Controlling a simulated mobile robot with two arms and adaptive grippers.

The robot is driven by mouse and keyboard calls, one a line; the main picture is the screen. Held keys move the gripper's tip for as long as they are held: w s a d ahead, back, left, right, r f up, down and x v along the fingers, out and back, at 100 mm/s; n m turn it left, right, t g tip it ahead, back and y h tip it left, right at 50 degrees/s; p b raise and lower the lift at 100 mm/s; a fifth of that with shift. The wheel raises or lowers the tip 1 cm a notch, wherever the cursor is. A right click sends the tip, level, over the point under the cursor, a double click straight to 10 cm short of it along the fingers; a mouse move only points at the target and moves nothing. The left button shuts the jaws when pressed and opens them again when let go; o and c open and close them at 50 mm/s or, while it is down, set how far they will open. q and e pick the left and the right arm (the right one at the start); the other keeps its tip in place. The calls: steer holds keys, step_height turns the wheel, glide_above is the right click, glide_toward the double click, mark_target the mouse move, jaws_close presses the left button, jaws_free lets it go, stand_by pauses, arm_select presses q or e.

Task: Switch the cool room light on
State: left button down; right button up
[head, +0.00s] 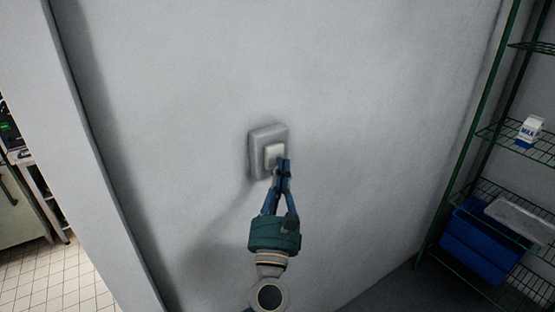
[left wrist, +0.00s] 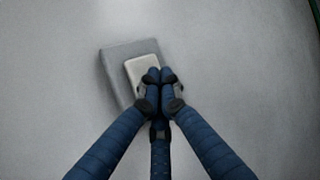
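The light switch (head: 257,150) is a grey square plate with a pale rocker (head: 273,152) on the grey wall, in the middle of the head view. My left gripper (head: 283,164) is shut with its fingertips together at the lower right part of the rocker. In the left wrist view the shut fingertips (left wrist: 160,75) overlap the lower right of the rocker (left wrist: 141,68), with the plate (left wrist: 117,72) around it. I cannot tell whether the tips touch or press it. Nothing is held between the fingers. My right gripper is not in view.
A green wire rack (head: 437,215) stands at the right with a milk carton (head: 530,130) and a blue crate (head: 478,244). A wall edge and a tiled floor (head: 45,278) are at the left. The wall around the switch is clear.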

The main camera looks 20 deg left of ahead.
arm_select(q)
steer(key=shift+w+a, duration=0.25)
steer(key=shift+a, duration=0.05)
steer(key=shift+d, duration=0.1)
steer(key=shift+s+d, duration=0.2)
steer(key=shift+s, duration=0.05)
stand_by(0.4)
steer(key=s+d+b, duration=0.1)
steer(key=s+d, duration=0.2)
steer(key=d, duration=0.1)
steer(key=shift+s+d+b, duration=0.3)
steer(key=shift+s+d, duration=0.05)
steer(key=shift+d, duration=0.05)
stand_by(0.3)
